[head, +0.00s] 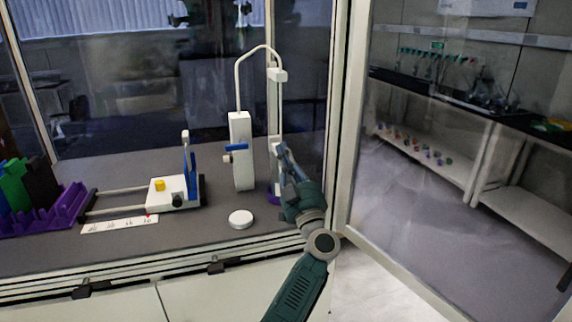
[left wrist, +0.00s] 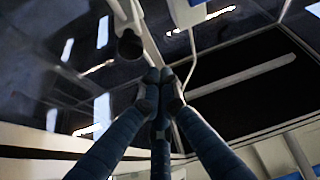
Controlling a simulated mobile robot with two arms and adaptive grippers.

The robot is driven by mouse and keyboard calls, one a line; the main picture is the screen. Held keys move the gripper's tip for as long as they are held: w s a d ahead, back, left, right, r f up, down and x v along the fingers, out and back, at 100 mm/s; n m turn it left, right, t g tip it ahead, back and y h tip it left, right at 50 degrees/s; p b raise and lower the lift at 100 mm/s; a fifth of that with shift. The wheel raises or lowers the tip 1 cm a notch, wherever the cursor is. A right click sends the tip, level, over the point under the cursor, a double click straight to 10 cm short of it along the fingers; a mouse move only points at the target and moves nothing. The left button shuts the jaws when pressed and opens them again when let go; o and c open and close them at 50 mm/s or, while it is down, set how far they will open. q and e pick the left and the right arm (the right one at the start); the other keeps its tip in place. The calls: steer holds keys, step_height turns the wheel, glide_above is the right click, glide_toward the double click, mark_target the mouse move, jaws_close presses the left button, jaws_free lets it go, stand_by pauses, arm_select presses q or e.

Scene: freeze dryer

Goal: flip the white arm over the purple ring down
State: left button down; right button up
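The purple ring (head: 272,197) is low on the bench beside the cabinet's right post, partly hidden by my left gripper. A white upright piece (head: 274,152) stands above it; I take it for the white arm, upright. My left gripper (head: 282,152) is right beside this piece; I cannot tell whether they touch. In the left wrist view, the fingertips (left wrist: 158,76) of the left gripper meet with nothing visible between them. A pale bar (left wrist: 150,42) runs up behind them. My right gripper is in neither view.
A white column (head: 240,150) with a blue valve and a bent tube stands left of the ring. A white round lid (head: 241,219) lies in front. A white device (head: 172,193) and a purple rack (head: 62,211) are further left. An open glass door (head: 440,180) is at right.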

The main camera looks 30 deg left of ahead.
arm_select(q)
steer(key=shift+w+f+b, duration=0.2)
steer(key=shift+f+b, duration=0.55)
steer(key=shift+f, duration=0.05)
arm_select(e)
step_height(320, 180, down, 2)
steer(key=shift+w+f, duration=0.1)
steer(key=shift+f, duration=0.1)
